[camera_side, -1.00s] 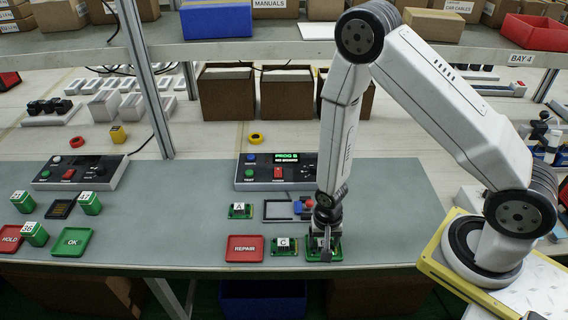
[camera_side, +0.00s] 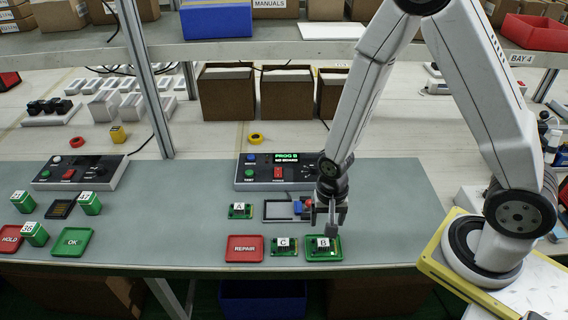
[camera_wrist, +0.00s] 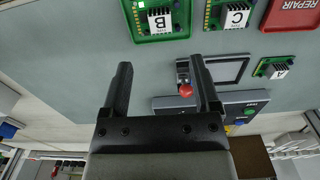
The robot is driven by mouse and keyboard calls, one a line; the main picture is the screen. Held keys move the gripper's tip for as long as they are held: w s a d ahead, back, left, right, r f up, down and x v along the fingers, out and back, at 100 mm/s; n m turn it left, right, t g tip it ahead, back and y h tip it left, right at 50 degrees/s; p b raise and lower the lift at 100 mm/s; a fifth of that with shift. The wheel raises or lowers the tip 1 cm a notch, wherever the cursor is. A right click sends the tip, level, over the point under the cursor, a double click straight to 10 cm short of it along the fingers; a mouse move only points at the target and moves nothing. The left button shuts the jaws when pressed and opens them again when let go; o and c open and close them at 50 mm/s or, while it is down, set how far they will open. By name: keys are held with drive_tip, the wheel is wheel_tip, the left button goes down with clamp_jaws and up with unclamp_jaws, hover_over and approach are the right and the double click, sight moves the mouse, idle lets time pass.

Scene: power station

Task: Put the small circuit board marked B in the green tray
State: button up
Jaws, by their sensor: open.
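The circuit board marked B (camera_side: 323,243) lies in the green tray (camera_side: 338,256) at the front edge of the mat. In the wrist view, board B (camera_wrist: 158,16) is at the top, inside the tray's green rim (camera_wrist: 140,40). My gripper (camera_side: 328,222) is open and empty, above and just behind the tray, apart from the board. In the wrist view the two fingers of my gripper (camera_wrist: 160,72) stand wide apart with nothing between them.
Board C (camera_side: 284,246) and the red REPAIR tray (camera_side: 245,249) lie left of the green tray. Board A (camera_side: 240,211), a dark-framed fixture (camera_side: 278,210) and a console (camera_side: 265,172) are behind. The mat (camera_side: 390,215) is clear on the right.

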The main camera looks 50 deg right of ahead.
drive_tip(key=shift+r, duration=1.35)
drive_tip(key=s+d+r+n+t, duration=0.1)
drive_tip(key=d+r+n+t, duration=0.1)
drive_tip(key=r+n, duration=0.7)
wheel_tip(320, 180, up, 2)
drive_tip(key=shift+d+r+t, duration=0.25)
drive_tip(key=shift+d+t, duration=0.05)
drive_tip(key=shift+d, duration=0.35)
